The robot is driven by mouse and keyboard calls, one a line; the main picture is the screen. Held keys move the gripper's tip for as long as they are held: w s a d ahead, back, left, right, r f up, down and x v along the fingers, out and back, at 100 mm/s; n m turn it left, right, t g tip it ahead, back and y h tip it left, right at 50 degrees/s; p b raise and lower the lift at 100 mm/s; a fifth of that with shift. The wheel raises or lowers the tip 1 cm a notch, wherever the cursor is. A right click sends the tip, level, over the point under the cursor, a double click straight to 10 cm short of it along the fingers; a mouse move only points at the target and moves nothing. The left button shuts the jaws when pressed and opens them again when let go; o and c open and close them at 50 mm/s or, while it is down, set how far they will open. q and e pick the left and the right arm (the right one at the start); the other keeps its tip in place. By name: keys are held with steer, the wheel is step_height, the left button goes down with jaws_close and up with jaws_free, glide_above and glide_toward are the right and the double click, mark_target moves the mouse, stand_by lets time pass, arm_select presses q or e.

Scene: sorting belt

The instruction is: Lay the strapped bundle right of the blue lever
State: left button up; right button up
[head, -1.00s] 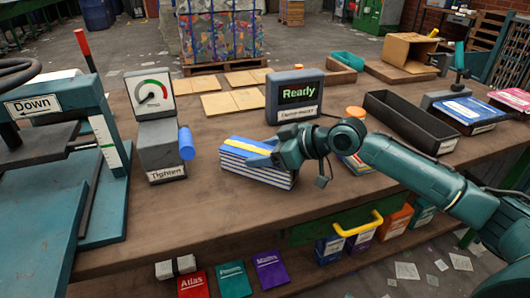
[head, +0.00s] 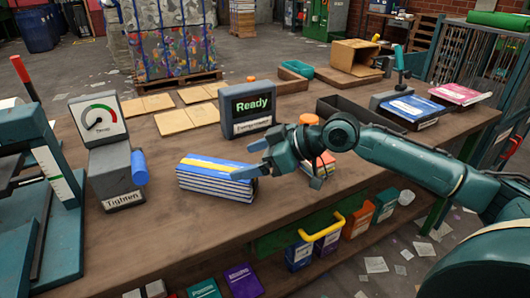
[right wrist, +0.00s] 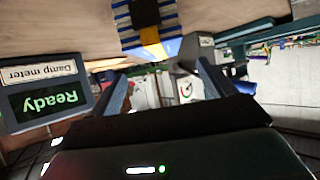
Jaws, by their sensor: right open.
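The strapped bundle (head: 205,182), a stack of blue and white layers with a yellow strap, lies flat on the bench to the right of the blue lever (head: 139,168). A gap of bare wood separates them. The lever is on the grey box marked Tighten (head: 112,178), below a dial. My right gripper (head: 249,159) is open and empty at the bundle's right end. In the right wrist view the bundle (right wrist: 145,14) shows at the top, beyond the open fingers (right wrist: 163,72). My left gripper is not in view.
The Ready screen (head: 248,106) stands behind the bundle. An orange-topped object (head: 309,119) and another stack (head: 318,167) are partly hidden by my right arm. A black tray (head: 345,108) lies behind it. The bench front (head: 190,226) is clear.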

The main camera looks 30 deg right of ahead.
steer(key=v, duration=0.4)
stand_by(0.4)
